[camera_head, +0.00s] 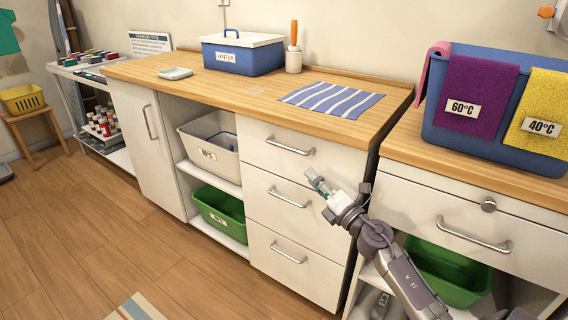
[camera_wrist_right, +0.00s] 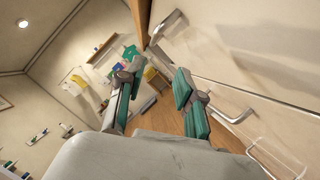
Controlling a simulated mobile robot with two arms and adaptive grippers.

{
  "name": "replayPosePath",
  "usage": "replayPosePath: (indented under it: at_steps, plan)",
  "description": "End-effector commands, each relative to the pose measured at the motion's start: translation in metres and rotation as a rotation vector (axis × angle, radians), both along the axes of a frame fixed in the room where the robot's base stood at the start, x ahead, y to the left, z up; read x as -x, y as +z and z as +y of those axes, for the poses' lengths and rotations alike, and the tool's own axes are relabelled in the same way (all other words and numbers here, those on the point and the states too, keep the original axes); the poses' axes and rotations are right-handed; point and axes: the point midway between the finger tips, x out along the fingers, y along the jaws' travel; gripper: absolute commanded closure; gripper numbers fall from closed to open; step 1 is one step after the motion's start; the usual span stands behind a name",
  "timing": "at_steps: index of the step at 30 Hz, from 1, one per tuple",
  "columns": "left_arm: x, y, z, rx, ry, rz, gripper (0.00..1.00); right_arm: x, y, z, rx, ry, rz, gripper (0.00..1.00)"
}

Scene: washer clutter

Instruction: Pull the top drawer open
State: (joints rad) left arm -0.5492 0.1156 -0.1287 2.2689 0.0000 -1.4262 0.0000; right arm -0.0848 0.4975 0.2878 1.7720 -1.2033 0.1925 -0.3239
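The top drawer (camera_head: 262,156) is the uppermost of three white drawers under the wooden counter. It is shut, and its silver bar handle (camera_head: 290,147) is unobstructed. My right gripper (camera_head: 317,181) is in front of the drawer stack, below and right of that handle, apart from it. In the right wrist view my right gripper (camera_wrist_right: 156,68) has its two green-padded fingers spread with nothing between them. Bar handles on a white front (camera_wrist_right: 230,112) lie to its right in that view. My left gripper is not in view.
The middle (camera_head: 290,198) and bottom (camera_head: 288,253) drawer handles are below, both drawers shut. Right of a gap stands another cabinet with a shut drawer (camera_head: 420,212). A blue bin (camera_head: 455,138) with towels stands on it. The floor (camera_head: 150,245) in front of the drawers is open.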

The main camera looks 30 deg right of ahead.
Motion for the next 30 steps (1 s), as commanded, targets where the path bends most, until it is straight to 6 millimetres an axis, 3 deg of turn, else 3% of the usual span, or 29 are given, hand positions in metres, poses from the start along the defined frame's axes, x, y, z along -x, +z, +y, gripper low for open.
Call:
replayPosePath:
  at_steps: [5,13,21,30]
  plan:
    - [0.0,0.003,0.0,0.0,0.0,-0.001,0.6,-0.012,0.013,0.002,0.036,0.003,-0.02,0.64]
    - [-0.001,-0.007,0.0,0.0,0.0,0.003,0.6,-0.065,0.024,0.004,0.031,0.002,-0.021,0.64]
    - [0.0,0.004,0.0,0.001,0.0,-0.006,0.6,-0.114,0.033,0.007,0.028,0.003,-0.018,0.64]
    - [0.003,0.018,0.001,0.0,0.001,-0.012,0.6,-0.134,0.036,0.008,0.03,0.003,-0.015,0.64]
